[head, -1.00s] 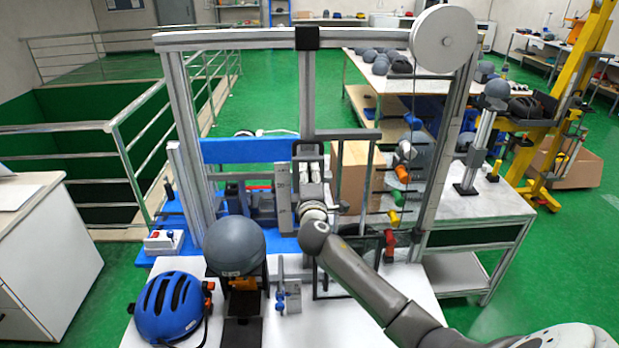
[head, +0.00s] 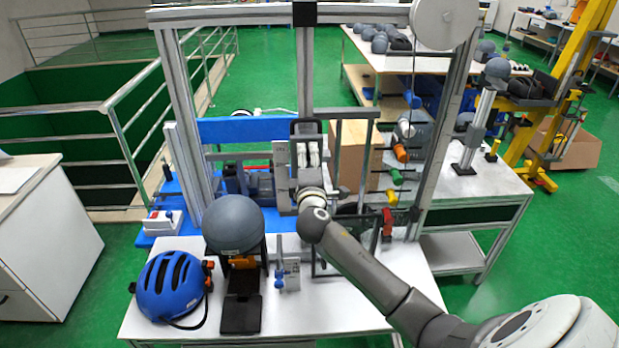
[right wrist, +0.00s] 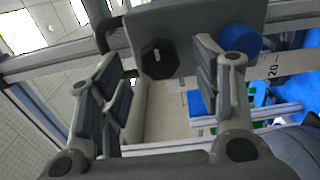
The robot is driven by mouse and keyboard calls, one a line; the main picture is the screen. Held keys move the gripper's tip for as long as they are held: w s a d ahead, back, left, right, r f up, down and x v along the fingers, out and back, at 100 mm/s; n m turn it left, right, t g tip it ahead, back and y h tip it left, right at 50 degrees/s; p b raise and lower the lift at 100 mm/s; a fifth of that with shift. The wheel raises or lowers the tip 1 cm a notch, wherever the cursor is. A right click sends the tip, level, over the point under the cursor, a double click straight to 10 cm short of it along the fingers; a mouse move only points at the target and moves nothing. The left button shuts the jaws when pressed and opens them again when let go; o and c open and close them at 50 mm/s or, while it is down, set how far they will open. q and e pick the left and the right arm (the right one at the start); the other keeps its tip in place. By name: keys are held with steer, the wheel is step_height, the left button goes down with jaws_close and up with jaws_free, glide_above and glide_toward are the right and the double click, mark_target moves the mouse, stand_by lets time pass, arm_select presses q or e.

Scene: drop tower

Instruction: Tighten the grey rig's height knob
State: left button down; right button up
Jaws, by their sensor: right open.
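The grey rig is a tall metal frame (head: 189,120) on the white bench, with a centre post and a pale disc at its top right. My right gripper (head: 308,135) is at the rig's centre post, fingers pointing away from me. In the right wrist view my right gripper (right wrist: 158,78) is open and empty. A dark faceted knob (right wrist: 160,60) with a pale mark sits on a grey plate (right wrist: 195,22), beyond and between the fingertips; it appears clear of both fingers. I cannot make out this knob in the head view. My left gripper is not in view.
A blue knob (right wrist: 240,39) and a scale (right wrist: 290,63) are right of the dark knob. A blue helmet (head: 170,285) and a grey ball-shaped headform (head: 234,224) stand front left. Coloured handles, including a red one (head: 387,222), line the right side. Railings stand behind at left.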

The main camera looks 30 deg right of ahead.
steer(key=v, duration=0.9)
steer(key=shift+s, duration=0.2)
steer(key=shift+a, duration=0.1)
